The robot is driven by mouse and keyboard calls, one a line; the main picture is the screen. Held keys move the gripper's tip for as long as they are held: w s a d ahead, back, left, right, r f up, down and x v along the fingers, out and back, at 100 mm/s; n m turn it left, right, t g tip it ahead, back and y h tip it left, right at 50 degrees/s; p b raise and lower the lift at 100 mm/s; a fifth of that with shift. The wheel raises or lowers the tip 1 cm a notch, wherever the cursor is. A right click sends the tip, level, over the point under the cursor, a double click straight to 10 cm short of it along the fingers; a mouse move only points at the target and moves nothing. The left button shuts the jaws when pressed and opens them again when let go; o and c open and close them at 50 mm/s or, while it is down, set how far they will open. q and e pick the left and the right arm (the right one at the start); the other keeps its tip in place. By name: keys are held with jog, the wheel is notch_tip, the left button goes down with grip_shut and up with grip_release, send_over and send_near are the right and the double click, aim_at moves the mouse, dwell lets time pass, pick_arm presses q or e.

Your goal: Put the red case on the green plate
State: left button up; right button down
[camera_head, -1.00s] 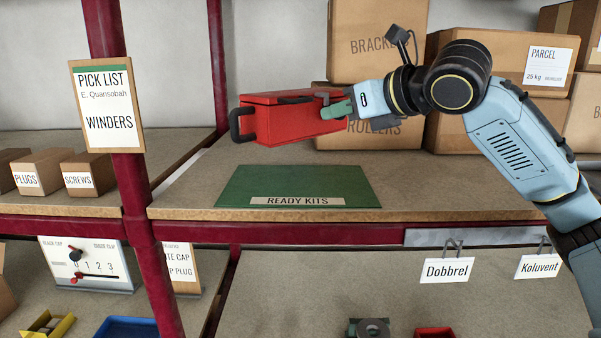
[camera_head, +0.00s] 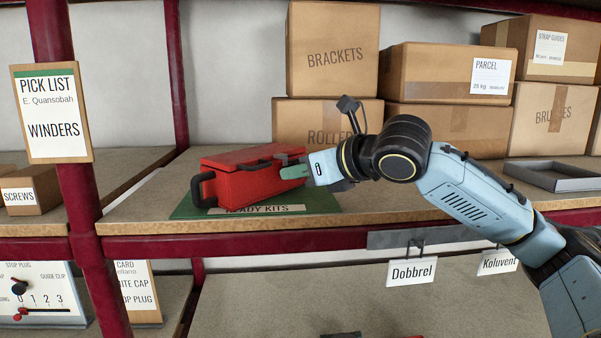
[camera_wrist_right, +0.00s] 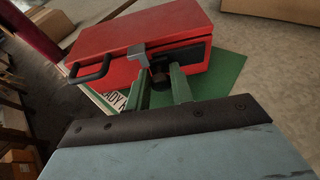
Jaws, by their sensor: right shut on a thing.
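The red case (camera_head: 243,178) is at the green plate (camera_head: 322,201), which is marked READY KITS and lies on the upper shelf. The case covers much of the plate; whether it touches the plate or hovers just above it I cannot tell. My right gripper (camera_head: 296,171) is shut on the case at its right end. In the right wrist view the green fingers (camera_wrist_right: 166,83) meet the case's front side, by a latch, and the case (camera_wrist_right: 140,50) sits over the plate (camera_wrist_right: 218,75). My left gripper is not in view.
Cardboard boxes, one marked BRACKETS (camera_head: 333,50), stand stacked behind. A grey tray (camera_head: 562,176) lies at the right of the shelf. A red post (camera_head: 85,190) with a pick list board (camera_head: 52,112) stands at the left. Labels such as Dobbrel (camera_head: 411,271) hang below the shelf edge.

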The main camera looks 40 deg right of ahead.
jog(key=c, duration=1.6)
grip_release()
jog(key=shift+f, duration=0.1)
jog(key=shift+c, duration=0.2)
jog(key=o, duration=0.4)
jog(key=shift+o, duration=0.2)
jog(key=shift+s+r, duration=0.1)
jog(key=shift+r, duration=0.1)
jog(key=shift+s+d+r+b, duration=0.1)
jog(key=shift+s+d+b, duration=0.1)
jog(key=shift+s+b, duration=0.3)
jog(key=b+v, duration=0.8)
jog(key=v, duration=0.3)
